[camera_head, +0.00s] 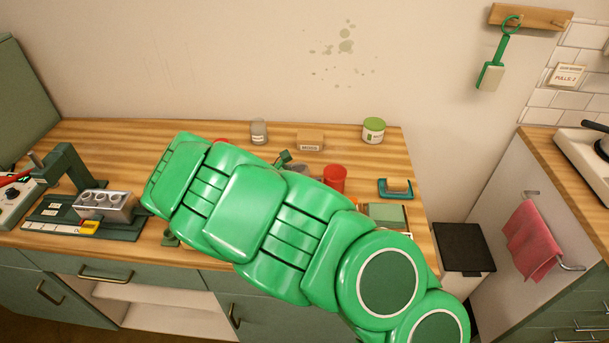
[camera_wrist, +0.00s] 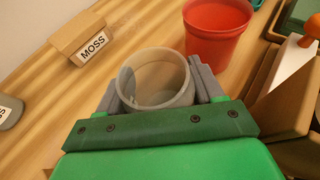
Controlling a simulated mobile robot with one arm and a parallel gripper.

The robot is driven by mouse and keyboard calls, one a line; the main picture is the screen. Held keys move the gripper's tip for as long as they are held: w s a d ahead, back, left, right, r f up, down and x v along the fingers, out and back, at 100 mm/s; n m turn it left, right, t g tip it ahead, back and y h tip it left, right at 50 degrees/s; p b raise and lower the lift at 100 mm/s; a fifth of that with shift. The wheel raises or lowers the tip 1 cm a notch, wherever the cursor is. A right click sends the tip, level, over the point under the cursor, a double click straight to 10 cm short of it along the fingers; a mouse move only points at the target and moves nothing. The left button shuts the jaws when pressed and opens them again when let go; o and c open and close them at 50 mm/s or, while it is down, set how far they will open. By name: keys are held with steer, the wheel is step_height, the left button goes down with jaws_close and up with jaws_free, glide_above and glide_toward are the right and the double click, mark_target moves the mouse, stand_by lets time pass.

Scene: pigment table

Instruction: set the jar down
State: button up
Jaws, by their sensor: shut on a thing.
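The jar (camera_wrist: 156,80) is a pale grey, round, open-topped vessel in the wrist view, and its inside looks empty. My gripper (camera_wrist: 160,90) is shut on it, with one grey finger at its left side and one at its right. The jar's mouth faces up towards the camera. Its base is hidden, so I cannot tell whether it touches the wooden table (camera_wrist: 45,125). In the head view my green arm covers the gripper and most of that area.
A red pot (camera_wrist: 216,30) stands close beyond the jar to the right; it shows in the head view too (camera_head: 336,176). A box labelled MOSS (camera_wrist: 84,40) is at the upper left. Brown trays (camera_wrist: 285,95) lie to the right. A green-lidded tin (camera_head: 373,131) stands at the back.

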steer(key=shift+f, duration=0.1)
steer(key=o, duration=0.8)
steer(key=shift+s+a, duration=0.1)
steer(key=shift+a, duration=0.05)
steer(key=shift+v, duration=5.95)
